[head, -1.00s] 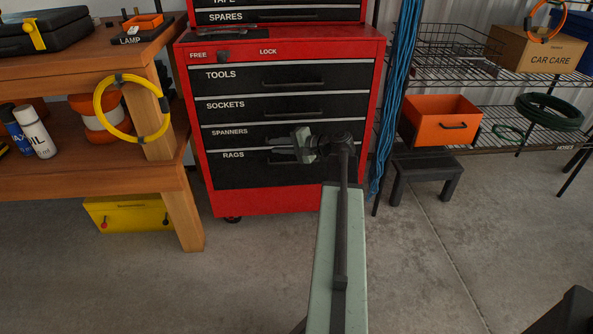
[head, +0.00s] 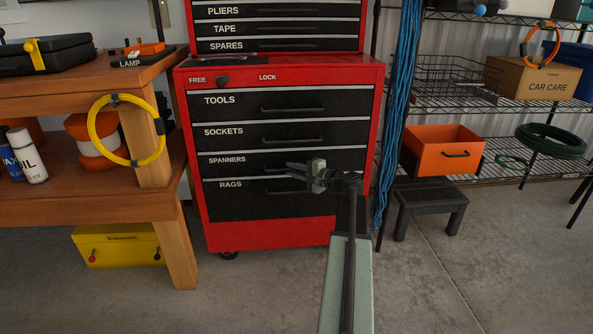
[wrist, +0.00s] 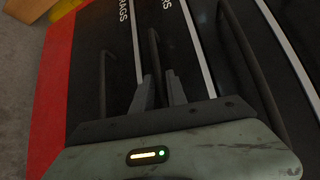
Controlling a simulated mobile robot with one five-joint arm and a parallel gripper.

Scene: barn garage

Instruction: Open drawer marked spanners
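The spanners drawer (head: 225,169) is a black, shut drawer in the red tool chest, between sockets and rags. Its bar handle (wrist: 153,48) shows in the wrist view, running down toward the gap between my fingers. My gripper (head: 291,172) is in front of the chest at the height of the spanners and rags drawers, pointing left in the head view. In the wrist view my gripper (wrist: 160,90) has its two fingers apart, one on each side of the handle's line. I cannot tell whether they touch it. The handle's near end is partly hidden.
The rags drawer (head: 240,206) lies just below, with its own handle (wrist: 103,80). A FREE/LOCK knob (head: 222,81) sits above the tools drawer. A wooden bench (head: 80,199) stands left. Blue cables (head: 401,100), a stool (head: 430,195) and wire shelving are to the right.

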